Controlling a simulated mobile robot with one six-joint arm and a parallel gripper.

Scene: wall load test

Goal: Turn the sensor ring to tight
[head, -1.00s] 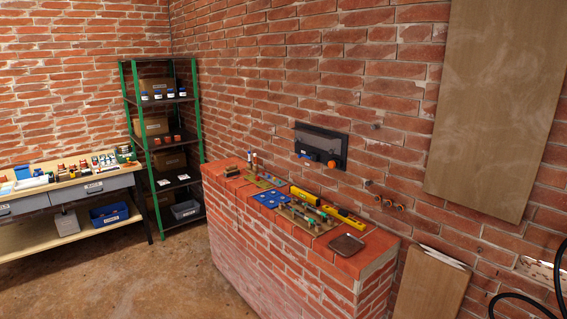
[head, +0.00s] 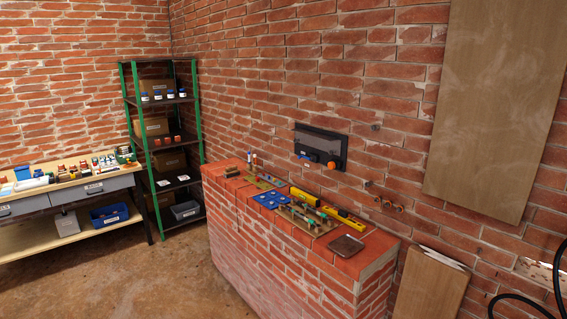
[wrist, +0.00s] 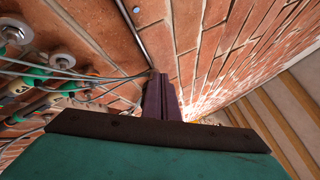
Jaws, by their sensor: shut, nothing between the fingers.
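My gripper (wrist: 162,98) is in the middle of the wrist view, its dark fingers shut together with nothing between them, near the brick wall. Several sensor-like fittings with round metal discs (wrist: 62,62), teal bodies (wrist: 38,72) and thin grey cables are at the left of the wrist view, apart from the fingers. I cannot tell which part is the sensor ring or how it is turned. In the head view, small brass-coloured fittings (head: 385,203) sit low on the wall, right of a dark wall panel (head: 320,146) with an orange knob and a blue part. My gripper is outside the head view.
A brick counter (head: 365,258) holds blue and tan boards, a yellow level (head: 343,218) and a dark tray (head: 346,245). A wooden panel (head: 495,110) hangs on the wall and a board (head: 428,285) leans below. Shelves and a workbench stand left, with clear floor before them.

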